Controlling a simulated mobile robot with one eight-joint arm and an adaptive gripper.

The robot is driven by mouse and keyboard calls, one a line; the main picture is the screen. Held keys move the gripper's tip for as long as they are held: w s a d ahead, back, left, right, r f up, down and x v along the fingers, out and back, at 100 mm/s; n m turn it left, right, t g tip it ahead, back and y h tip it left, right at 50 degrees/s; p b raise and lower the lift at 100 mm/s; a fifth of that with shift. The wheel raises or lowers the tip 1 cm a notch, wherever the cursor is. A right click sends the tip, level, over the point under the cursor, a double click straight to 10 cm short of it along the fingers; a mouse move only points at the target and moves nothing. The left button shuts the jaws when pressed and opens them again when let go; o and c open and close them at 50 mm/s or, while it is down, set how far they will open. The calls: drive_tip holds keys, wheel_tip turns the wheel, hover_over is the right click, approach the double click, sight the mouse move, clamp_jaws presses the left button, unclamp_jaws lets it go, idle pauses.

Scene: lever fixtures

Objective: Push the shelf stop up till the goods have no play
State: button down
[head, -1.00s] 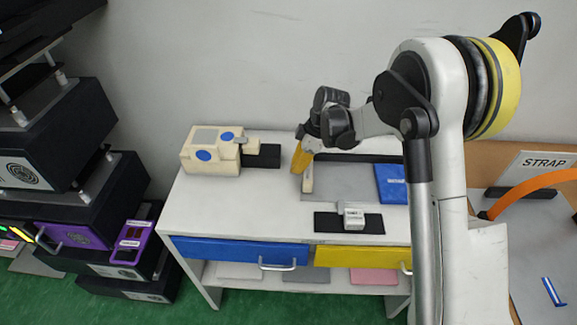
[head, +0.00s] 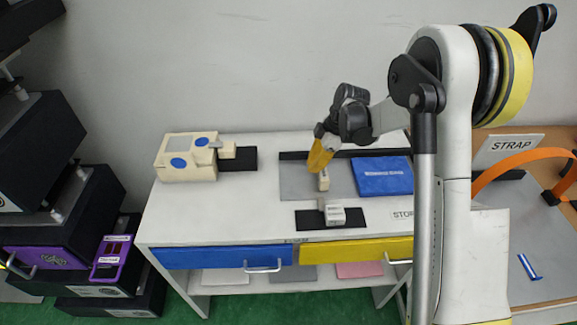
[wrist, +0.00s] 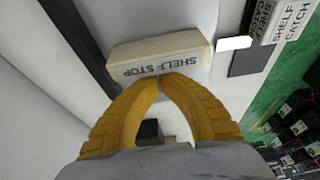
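The shelf stop (head: 324,182) is a small cream block on a grey panel of the white bench. In the wrist view the block (wrist: 160,55) shows its "SHELF STOP" label upside down. The goods appear to be a blue packet (head: 382,177) on the same panel, right of the stop. A narrow strip of bare panel shows between them in the head view. My gripper (head: 320,172) is at the stop from its left side. In the wrist view its yellow fingertips (wrist: 160,80) are together, at the labelled face, with nothing between them. Exact contact cannot be told.
A shelf catch (head: 345,215) on a black plate stands in front of the stop. A cream box with blue discs (head: 187,158) is at the bench's left. Blue (head: 220,257) and yellow (head: 355,250) drawers are below. An orange strap (head: 520,168) is at the right.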

drive_tip(key=d, duration=1)
drive_tip(key=shift+s+d, duration=0.2)
drive_tip(key=shift+d, duration=0.15)
